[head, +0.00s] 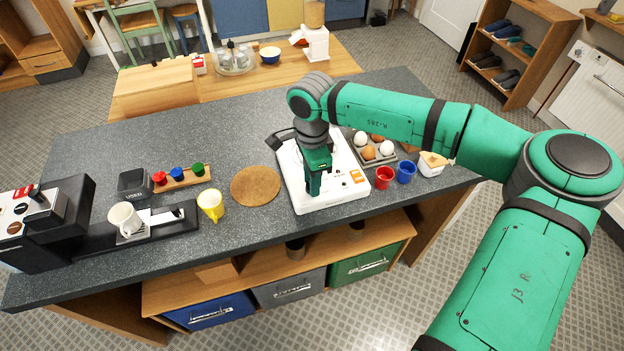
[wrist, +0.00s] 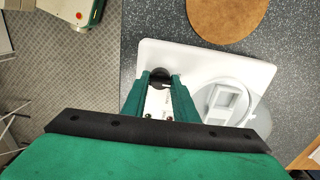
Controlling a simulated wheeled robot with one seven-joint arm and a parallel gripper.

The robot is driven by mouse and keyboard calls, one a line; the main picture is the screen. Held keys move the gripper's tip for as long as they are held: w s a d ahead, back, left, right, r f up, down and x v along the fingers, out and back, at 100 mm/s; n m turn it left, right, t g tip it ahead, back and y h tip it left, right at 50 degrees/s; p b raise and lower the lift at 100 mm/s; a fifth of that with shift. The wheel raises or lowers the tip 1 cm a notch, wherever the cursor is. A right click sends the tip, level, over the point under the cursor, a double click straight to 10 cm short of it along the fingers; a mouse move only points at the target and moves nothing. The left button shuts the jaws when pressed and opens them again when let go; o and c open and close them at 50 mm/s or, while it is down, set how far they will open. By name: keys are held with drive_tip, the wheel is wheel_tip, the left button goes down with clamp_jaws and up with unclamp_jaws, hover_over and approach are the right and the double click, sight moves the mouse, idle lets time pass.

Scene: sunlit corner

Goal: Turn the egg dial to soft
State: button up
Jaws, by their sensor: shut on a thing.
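The white egg cooker (head: 293,192) stands on the grey counter, below my gripper (head: 314,188). It also shows in the wrist view (wrist: 200,62), with a raised round part on its right side. The egg dial (wrist: 160,73) is a small dark round knob near the left end of the cooker's top. My gripper (wrist: 160,82) points down and its green fingers are shut on the dial, one on each side. In the head view the fingers hide the dial. Its pointer and the soft mark cannot be read.
A carton of eggs (head: 369,151), a red cup (head: 384,177) and a blue cup (head: 406,172) stand close right of the cooker. The counter's front edge is just in front of the cooker.

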drive_tip(key=o, duration=1.1)
drive_tip(key=shift+c, duration=0.2)
drive_tip(key=shift+r, duration=0.1)
wheel_tip(320, 180, up, 11)
drive_tip(key=shift+f, duration=0.2)
